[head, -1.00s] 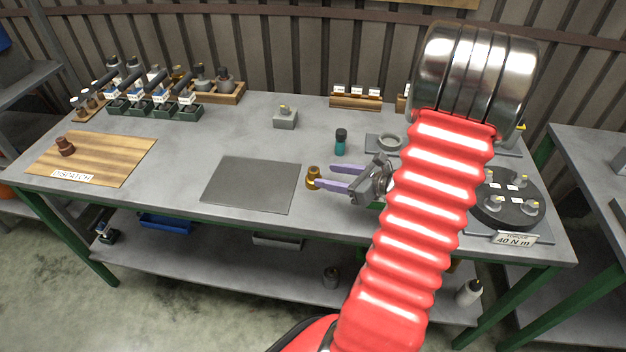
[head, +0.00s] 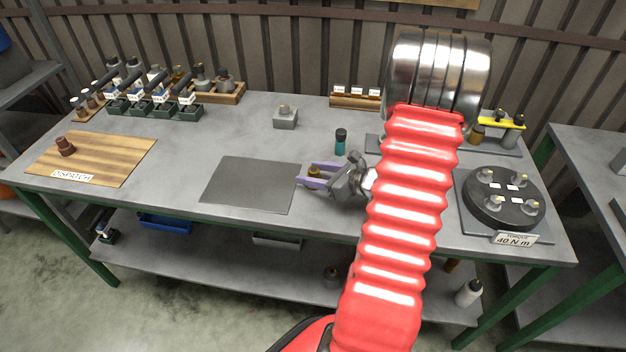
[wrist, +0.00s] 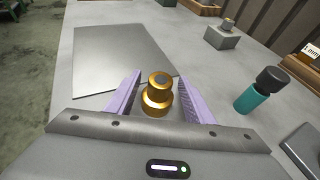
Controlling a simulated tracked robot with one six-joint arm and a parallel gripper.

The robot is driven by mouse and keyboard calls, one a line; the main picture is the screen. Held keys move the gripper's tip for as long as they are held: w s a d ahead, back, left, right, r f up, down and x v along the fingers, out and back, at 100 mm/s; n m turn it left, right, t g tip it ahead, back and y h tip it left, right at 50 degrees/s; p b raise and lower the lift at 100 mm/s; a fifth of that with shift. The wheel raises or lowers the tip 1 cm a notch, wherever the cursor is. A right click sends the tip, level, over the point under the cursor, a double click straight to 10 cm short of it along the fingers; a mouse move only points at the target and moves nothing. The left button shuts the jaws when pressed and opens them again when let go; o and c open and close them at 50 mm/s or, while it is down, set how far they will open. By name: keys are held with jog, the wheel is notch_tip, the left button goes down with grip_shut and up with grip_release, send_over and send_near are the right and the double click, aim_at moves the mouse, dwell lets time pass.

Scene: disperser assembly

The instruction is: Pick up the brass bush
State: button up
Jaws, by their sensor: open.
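The brass bush (wrist: 157,95) stands upright on the bench, a stepped golden piece with a narrower top. In the wrist view it sits between the two lilac fingers of my gripper (wrist: 160,98), with a gap showing on either side. In the head view the bush (head: 314,171) shows between the fingers of my gripper (head: 311,176), its lower part hidden by the near finger. My gripper is open and around the bush.
A dark grey mat (head: 250,184) lies just left of my gripper. A teal bottle with a black cap (head: 340,142) stands behind it. A grey block (head: 285,118) is farther back. A black round fixture (head: 503,198) is at the right. The bench's front edge is near.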

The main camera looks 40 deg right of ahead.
aim_at(304, 173)
jog(key=shift+x, duration=1.95)
jog(key=shift+c, duration=0.3)
jog(key=shift+s+f, duration=0.1)
grip_shut()
